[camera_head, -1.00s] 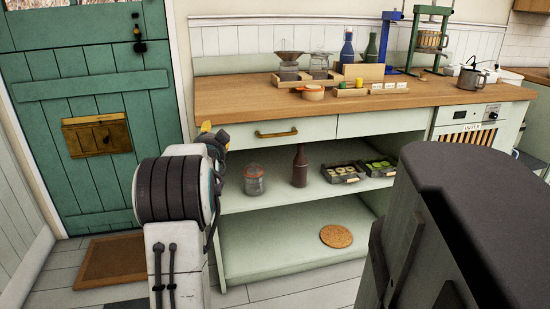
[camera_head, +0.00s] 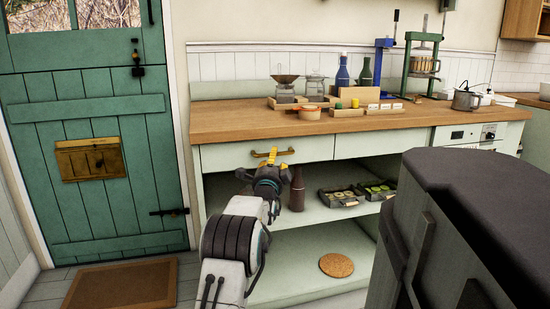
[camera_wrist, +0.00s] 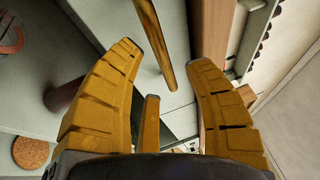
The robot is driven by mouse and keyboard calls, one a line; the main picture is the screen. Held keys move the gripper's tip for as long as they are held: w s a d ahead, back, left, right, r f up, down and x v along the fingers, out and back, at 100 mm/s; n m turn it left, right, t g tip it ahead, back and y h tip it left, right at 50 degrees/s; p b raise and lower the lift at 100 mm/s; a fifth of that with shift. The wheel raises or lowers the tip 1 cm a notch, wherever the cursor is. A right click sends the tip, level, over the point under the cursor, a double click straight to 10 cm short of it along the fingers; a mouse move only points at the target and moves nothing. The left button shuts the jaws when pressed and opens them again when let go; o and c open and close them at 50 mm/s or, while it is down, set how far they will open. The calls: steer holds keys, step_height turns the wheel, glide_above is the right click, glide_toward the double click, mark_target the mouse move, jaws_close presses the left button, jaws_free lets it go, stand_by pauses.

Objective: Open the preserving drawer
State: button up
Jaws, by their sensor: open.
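The drawer (camera_head: 225,156) is a pale green front under the left part of the wooden counter and sits flush. Its brass bar handle (camera_head: 287,150) is partly covered by my gripper (camera_head: 271,156). In the wrist view, the handle (camera_wrist: 155,35) runs down between the spread yellow fingers of my gripper (camera_wrist: 164,53). The gripper is open. I cannot tell whether a finger touches the handle. The drawer front (camera_wrist: 168,105) also shows behind the fingers.
A second drawer front (camera_head: 375,145) is to the right. Below, a brown bottle (camera_head: 297,190) and two trays (camera_head: 341,197) stand on the open shelf (camera_head: 325,217). A cork mat (camera_head: 336,265) lies lower. Jars and bottles stand on the counter (camera_head: 230,122).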

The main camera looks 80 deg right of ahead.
steer(key=shift+d+r, duration=0.15)
steer(key=shift+d, duration=0.7)
steer(key=shift+d+r, duration=0.15)
steer(key=shift+d, duration=0.7)
jaws_close()
